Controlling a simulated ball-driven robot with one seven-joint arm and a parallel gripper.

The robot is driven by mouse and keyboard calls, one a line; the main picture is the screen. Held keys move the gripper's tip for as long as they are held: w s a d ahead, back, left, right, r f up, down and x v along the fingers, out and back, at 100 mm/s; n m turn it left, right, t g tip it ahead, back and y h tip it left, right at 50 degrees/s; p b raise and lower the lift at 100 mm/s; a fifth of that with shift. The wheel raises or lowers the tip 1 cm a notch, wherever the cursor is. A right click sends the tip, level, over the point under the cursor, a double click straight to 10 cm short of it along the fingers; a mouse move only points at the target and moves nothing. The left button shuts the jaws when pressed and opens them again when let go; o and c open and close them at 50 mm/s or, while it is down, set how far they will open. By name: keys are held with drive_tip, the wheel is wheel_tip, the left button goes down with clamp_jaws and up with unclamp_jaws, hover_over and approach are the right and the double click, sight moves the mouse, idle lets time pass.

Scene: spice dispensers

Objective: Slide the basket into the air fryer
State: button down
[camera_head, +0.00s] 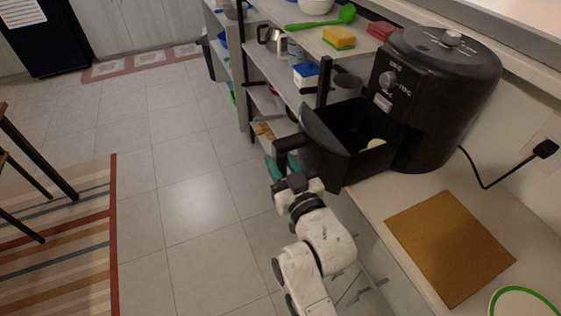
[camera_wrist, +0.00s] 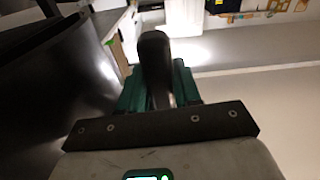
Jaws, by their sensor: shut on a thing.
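The black air fryer (camera_head: 437,85) stands on the counter, with a round knob on its front. Its black basket (camera_head: 345,145) is pulled out at the front, extending beyond the counter edge, with a pale yellow piece of food (camera_head: 376,143) inside. My gripper (camera_head: 283,163) is at the basket's handle (camera_head: 288,143), its green fingers on either side. In the wrist view the dark handle (camera_wrist: 155,65) stands between the green fingers (camera_wrist: 158,92), and the gripper is shut on it. The basket's dark front (camera_wrist: 60,90) fills the left of that view. The inner end of the basket is hidden.
A wooden board (camera_head: 450,245) lies on the counter in front of the fryer, near a green-rimmed plate (camera_head: 525,302). A power cord (camera_head: 485,180) runs to the wall. Shelves (camera_head: 262,60) with several kitchen items stand behind the basket.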

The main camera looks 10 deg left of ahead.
drive_tip(key=shift+w+d, duration=0.15)
drive_tip(key=shift+w+d+b, duration=0.2)
drive_tip(key=shift+d+b, duration=0.1)
drive_tip(key=shift+b, duration=0.2)
drive_tip(key=shift+w+d+b, duration=0.55)
drive_tip(key=shift+d+b, duration=0.2)
drive_tip(key=shift+b, duration=0.2)
drive_tip(key=shift+w+d+r+b, duration=0.1)
drive_tip(key=shift+w+d+b, duration=0.1)
drive_tip(key=shift+d+b, duration=0.15)
drive_tip(key=shift+w+d+b, duration=0.55)
drive_tip(key=shift+d+b, duration=0.2)
drive_tip(key=shift+b, duration=0.15)
drive_tip(key=shift+w+d+b, duration=0.55)
drive_tip(key=shift+d+b, duration=0.15)
drive_tip(key=shift+b, duration=0.15)
drive_tip(key=shift+w+d+b, duration=0.65)
drive_tip(key=shift+d+b, duration=0.25)
drive_tip(key=shift+w+d, duration=0.1)
drive_tip(key=shift+f+b, duration=0.3)
drive_tip(key=shift+b, duration=0.1)
idle(1.3)
